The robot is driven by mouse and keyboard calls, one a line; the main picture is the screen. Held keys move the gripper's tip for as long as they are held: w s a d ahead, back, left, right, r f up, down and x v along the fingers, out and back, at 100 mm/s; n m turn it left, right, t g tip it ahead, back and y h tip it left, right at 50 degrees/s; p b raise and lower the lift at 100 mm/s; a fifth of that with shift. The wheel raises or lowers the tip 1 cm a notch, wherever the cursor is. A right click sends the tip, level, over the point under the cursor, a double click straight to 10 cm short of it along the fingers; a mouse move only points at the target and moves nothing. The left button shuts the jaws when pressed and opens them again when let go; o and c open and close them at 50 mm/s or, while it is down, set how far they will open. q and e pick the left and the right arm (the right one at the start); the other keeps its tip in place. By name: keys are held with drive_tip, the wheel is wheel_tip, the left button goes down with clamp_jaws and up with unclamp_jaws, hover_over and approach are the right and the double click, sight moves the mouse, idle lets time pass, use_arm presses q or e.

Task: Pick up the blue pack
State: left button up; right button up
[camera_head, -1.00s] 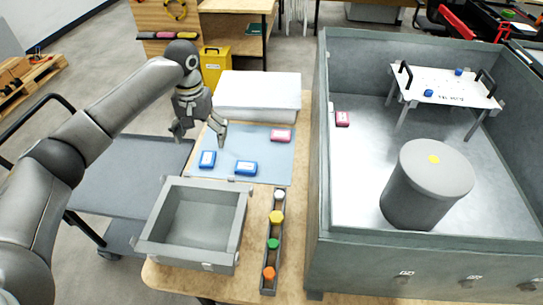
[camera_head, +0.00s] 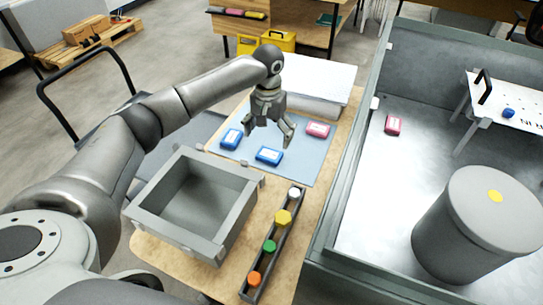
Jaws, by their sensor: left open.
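Two blue packs with white labels lie on a light blue mat (camera_head: 318,163) on the wooden table. One blue pack (camera_head: 231,139) is at the left of the mat; the other blue pack (camera_head: 269,156) is nearer the middle front. A pink pack (camera_head: 318,130) lies to their right on the mat. My left gripper (camera_head: 268,138) is open and empty, pointing down. Its fingers appear above the mat, behind the middle blue pack and between the left blue pack and the pink one. The exact height is hard to tell. My right gripper is not in view.
An empty grey bin (camera_head: 245,222) stands in front of the mat. A narrow rack (camera_head: 250,291) with coloured caps is to its right. A white box (camera_head: 338,77) is behind the mat. A large walled enclosure (camera_head: 356,141) holds a grey cylinder (camera_head: 463,235), a pink pack (camera_head: 393,124) and a small white table.

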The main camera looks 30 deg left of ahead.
sight(269, 154)
use_arm(q)
drive_tip(key=shift+d+f+p, duration=0.15)
drive_tip(key=shift+f+p, duration=0.15)
drive_tip(key=shift+f, duration=3.15)
drive_tip(key=shift+s, duration=0.1)
drive_tip(key=c, duration=1.1)
